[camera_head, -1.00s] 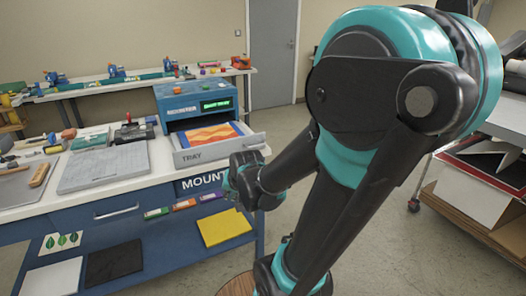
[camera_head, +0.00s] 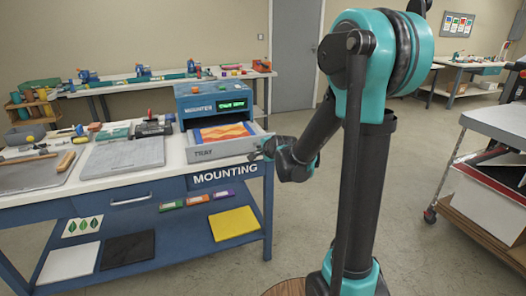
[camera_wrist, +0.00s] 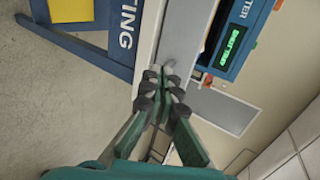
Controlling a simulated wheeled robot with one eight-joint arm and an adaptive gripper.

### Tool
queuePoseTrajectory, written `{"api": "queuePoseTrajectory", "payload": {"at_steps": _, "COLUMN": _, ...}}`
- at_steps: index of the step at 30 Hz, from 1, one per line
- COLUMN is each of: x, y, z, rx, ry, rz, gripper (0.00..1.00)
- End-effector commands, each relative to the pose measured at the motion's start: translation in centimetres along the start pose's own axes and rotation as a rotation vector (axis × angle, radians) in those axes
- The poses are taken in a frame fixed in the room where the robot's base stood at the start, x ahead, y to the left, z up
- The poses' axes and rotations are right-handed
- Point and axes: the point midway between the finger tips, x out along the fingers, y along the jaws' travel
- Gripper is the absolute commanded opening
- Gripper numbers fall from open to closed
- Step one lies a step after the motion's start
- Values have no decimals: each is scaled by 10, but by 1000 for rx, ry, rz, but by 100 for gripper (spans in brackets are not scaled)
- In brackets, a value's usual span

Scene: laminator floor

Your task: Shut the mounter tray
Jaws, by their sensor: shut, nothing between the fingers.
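The blue mounter (camera_head: 196,98) with a green display stands at the right end of the mounting bench; its display also shows in the wrist view (camera_wrist: 232,43). Its grey tray (camera_head: 205,153), labelled TRAY, is pulled out toward the front and holds an orange, yellow and blue print (camera_head: 222,132). My gripper (camera_head: 260,149) is beside the tray's front right corner; I cannot tell whether it touches. In the wrist view my gripper (camera_wrist: 166,76) has its fingers together with nothing between them, pointing at the grey side of the tray (camera_wrist: 185,38).
Left of the mounter, a grey board (camera_head: 122,153) and hand tools lie on the bench. A yellow sheet (camera_head: 233,222) and dark and white boards lie on the lower shelf. A grey cart (camera_head: 500,125) stands at right. The floor between cart and bench is open.

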Motion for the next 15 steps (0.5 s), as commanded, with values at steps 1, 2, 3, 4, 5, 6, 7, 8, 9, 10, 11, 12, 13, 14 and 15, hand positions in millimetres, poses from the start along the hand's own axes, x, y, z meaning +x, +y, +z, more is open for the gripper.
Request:
{"api": "queuePoseTrajectory", "payload": {"at_steps": 1, "x": 8, "y": 0, "z": 0, "rx": 0, "ry": 0, "rz": 0, "gripper": 0}}
{"api": "queuePoseTrajectory", "payload": {"at_steps": 2, "x": 12, "y": 0, "z": 0, "rx": 0, "ry": 0, "rz": 0, "gripper": 0}}
{"api": "queuePoseTrajectory", "payload": {"at_steps": 3, "x": 17, "y": 0, "z": 0, "rx": 0, "ry": 0, "rz": 0, "gripper": 0}}
{"api": "queuePoseTrajectory", "payload": {"at_steps": 4, "x": 22, "y": 0, "z": 0, "rx": 0, "ry": 0, "rz": 0, "gripper": 0}}
{"api": "queuePoseTrajectory", "payload": {"at_steps": 5, "x": 26, "y": 0, "z": 0, "rx": 0, "ry": 0, "rz": 0, "gripper": 0}}
{"api": "queuePoseTrajectory", "payload": {"at_steps": 6, "x": 31, "y": 0, "z": 0, "rx": -1, "ry": 0, "rz": 0, "gripper": 0}}
{"api": "queuePoseTrajectory", "payload": {"at_steps": 7, "x": 36, "y": 0, "z": 0, "rx": -1, "ry": 0, "rz": 0, "gripper": 0}}
{"api": "queuePoseTrajectory", "payload": {"at_steps": 8, "x": 40, "y": 1, "z": 0, "rx": -1, "ry": 0, "rz": 0, "gripper": 0}}
{"api": "queuePoseTrajectory", "payload": {"at_steps": 9, "x": 46, "y": 0, "z": 0, "rx": -1, "ry": 0, "rz": 1, "gripper": 0}}
{"api": "queuePoseTrajectory", "payload": {"at_steps": 10, "x": 50, "y": 0, "z": 0, "rx": -1, "ry": 0, "rz": 1, "gripper": 0}}
{"api": "queuePoseTrajectory", "payload": {"at_steps": 11, "x": 54, "y": 0, "z": 0, "rx": -1, "ry": 0, "rz": 1, "gripper": 0}}
{"api": "queuePoseTrajectory", "payload": {"at_steps": 12, "x": 60, "y": 0, "z": 0, "rx": -1, "ry": 0, "rz": 1, "gripper": 0}}
{"api": "queuePoseTrajectory", "payload": {"at_steps": 13, "x": 63, "y": 1, "z": 0, "rx": -1, "ry": 0, "rz": 1, "gripper": 0}}
{"api": "queuePoseTrajectory", "payload": {"at_steps": 14, "x": 68, "y": -3, "z": 0, "rx": -1, "ry": 0, "rz": 0, "gripper": 0}}
{"api": "queuePoseTrajectory", "payload": {"at_steps": 15, "x": 73, "y": -6, "z": 0, "rx": -1, "ry": 0, "rz": 1, "gripper": 0}}
